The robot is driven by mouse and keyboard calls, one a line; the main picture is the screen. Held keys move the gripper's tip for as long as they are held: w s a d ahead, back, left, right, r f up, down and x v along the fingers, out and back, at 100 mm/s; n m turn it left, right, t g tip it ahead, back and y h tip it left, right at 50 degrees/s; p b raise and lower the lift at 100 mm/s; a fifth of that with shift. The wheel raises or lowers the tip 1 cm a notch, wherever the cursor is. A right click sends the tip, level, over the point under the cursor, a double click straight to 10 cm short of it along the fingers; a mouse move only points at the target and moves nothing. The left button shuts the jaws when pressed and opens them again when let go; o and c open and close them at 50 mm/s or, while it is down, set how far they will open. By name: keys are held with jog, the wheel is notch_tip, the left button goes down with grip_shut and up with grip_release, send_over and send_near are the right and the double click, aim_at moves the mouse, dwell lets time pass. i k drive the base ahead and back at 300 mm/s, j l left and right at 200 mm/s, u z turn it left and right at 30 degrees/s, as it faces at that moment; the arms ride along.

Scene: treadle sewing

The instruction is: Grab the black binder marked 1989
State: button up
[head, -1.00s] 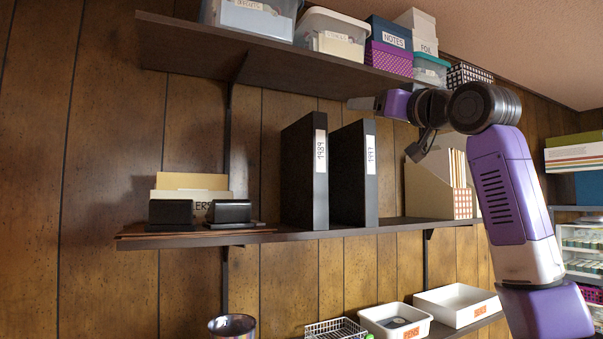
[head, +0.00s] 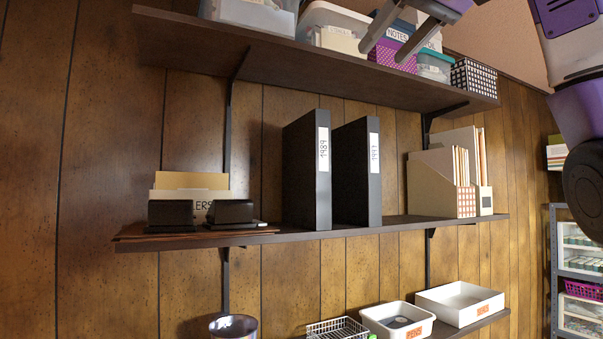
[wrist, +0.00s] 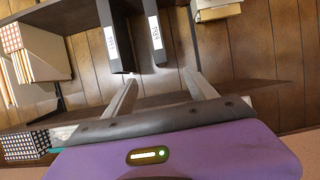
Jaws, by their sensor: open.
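The black binder marked 1989 (head: 302,175) stands upright on the middle shelf, with a white spine label facing out. In the wrist view, which is upside down, it is the right-hand binder (wrist: 148,50). A second black binder (head: 352,175), its label apparently 1991 or similar, stands close on its right; the wrist view shows it on the left (wrist: 115,50). My gripper (head: 382,54) is open and empty, in front of the upper shelf and higher than both binders. In the wrist view its fingers (wrist: 160,76) point toward the binders without touching them.
The upper shelf (head: 270,48) holds boxes and overhangs the binders. Cream magazine files (head: 432,185) stand to the right, with bare shelf between. Dark boxes and a card holder (head: 190,182) stand left. A lower shelf carries white trays (head: 460,303).

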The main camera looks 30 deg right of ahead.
aim_at(307, 193)
jog(key=i, duration=0.95)
